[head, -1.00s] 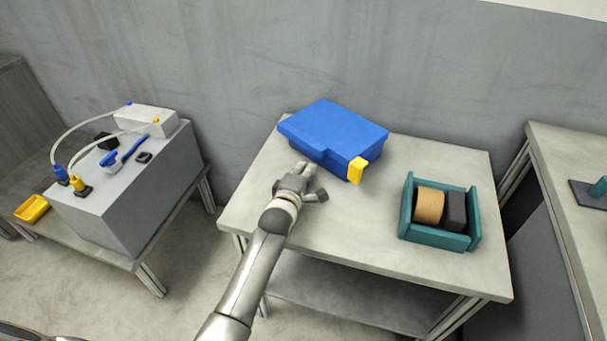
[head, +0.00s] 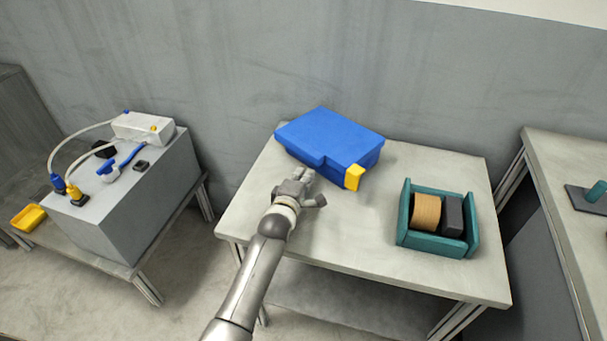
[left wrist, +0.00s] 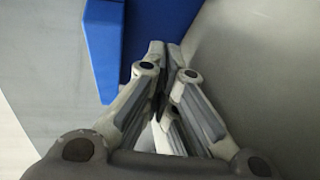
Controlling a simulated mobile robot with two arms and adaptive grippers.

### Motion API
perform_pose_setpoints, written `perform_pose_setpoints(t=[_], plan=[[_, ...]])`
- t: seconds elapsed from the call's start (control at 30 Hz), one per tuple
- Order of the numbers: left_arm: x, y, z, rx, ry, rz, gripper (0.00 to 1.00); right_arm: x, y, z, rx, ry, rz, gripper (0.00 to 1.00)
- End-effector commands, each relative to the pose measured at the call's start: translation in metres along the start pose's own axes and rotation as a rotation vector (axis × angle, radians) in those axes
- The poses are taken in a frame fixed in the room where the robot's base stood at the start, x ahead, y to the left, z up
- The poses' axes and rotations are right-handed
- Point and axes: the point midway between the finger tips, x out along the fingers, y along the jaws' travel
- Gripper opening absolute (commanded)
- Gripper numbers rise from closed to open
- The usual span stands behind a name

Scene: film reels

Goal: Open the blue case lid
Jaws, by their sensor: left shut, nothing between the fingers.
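The blue case (head: 331,136) stands on the grey table near the wall, and its lid is down. A yellow latch (head: 354,177) sits at its front right corner. My left gripper (head: 307,174) is shut and empty just in front of the case's front edge. In the left wrist view, the shut fingertips (left wrist: 164,50) reach the edge of the blue case (left wrist: 165,18); I cannot tell whether they touch it. My right gripper is not in view.
A teal open box (head: 424,244) with a tan reel (head: 426,212) and a dark block (head: 452,215) stands at the right of the table (head: 330,230). The tabletop between it and the case is clear. A grey cabinet (head: 125,205) with cables stands at left.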

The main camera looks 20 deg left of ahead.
Motion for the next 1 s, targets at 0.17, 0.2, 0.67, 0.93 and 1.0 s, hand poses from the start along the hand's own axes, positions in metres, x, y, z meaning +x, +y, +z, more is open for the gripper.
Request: perform_pose_setpoints(t=[0.17, 0.2, 0.67, 0.93, 1.0], plan=[[0.000, -0.001, 0.000, 0.000, 0.000, 0.000, 0.00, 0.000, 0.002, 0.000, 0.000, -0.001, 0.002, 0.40], [0.000, -0.001, 0.000, 0.000, 0.000, 0.000, 0.00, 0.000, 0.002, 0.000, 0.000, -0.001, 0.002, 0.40], [-0.001, 0.036, 0.003, -0.002, 0.001, 0.001, 0.00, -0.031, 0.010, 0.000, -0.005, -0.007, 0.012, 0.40], [-0.001, 0.061, 0.006, -0.002, 0.000, 0.002, 0.00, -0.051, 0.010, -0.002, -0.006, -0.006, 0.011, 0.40], [-0.001, 0.068, 0.006, -0.002, 0.000, 0.002, 0.00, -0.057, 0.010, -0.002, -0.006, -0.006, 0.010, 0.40]])
